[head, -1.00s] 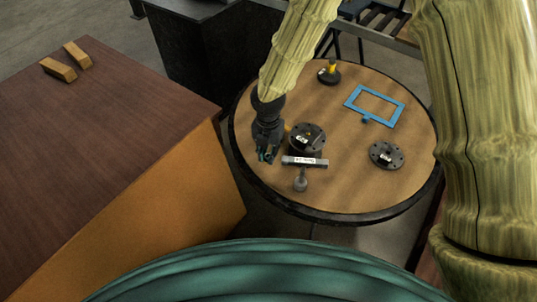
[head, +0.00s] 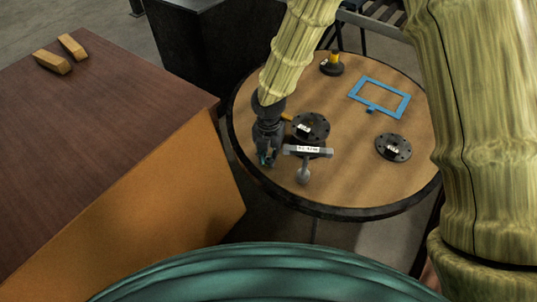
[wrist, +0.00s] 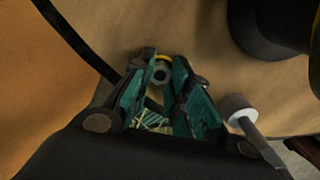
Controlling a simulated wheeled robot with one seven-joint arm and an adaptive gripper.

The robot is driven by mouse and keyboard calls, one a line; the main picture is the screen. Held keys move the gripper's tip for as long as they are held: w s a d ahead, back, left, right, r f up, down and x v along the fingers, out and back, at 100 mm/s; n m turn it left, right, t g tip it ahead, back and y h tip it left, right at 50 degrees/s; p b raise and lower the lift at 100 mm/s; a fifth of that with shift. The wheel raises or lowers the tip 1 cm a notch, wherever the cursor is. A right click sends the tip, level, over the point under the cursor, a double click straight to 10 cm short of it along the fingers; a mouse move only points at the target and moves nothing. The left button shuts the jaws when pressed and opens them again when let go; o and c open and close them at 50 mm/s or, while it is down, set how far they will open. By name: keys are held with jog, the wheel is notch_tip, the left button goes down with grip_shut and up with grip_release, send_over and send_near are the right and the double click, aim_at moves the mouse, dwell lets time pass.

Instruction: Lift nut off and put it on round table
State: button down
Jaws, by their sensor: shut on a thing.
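My gripper (head: 267,158) is over the left front part of the round table (head: 345,185). In the wrist view its teal-padded fingers (wrist: 160,85) are shut on a small grey ring-like piece with a hole, which I take for the nut (wrist: 161,75). A yellow band shows at its far side. In the head view the nut is too small and too hidden by the fingers to make out. I cannot tell whether it touches the table top.
Right of my gripper are a dark flanged disc (head: 311,127) and a labelled T-shaped tool (head: 307,151). Another disc (head: 393,147), a blue frame (head: 380,98) and a yellow-black piece (head: 331,64) lie farther off. A brown cabinet (head: 110,140) stands left. The table's front right is clear.

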jog(key=c, duration=1.3)
grip_release()
jog(key=shift+o, duration=0.2)
notch_tip(320, 180, up, 12)
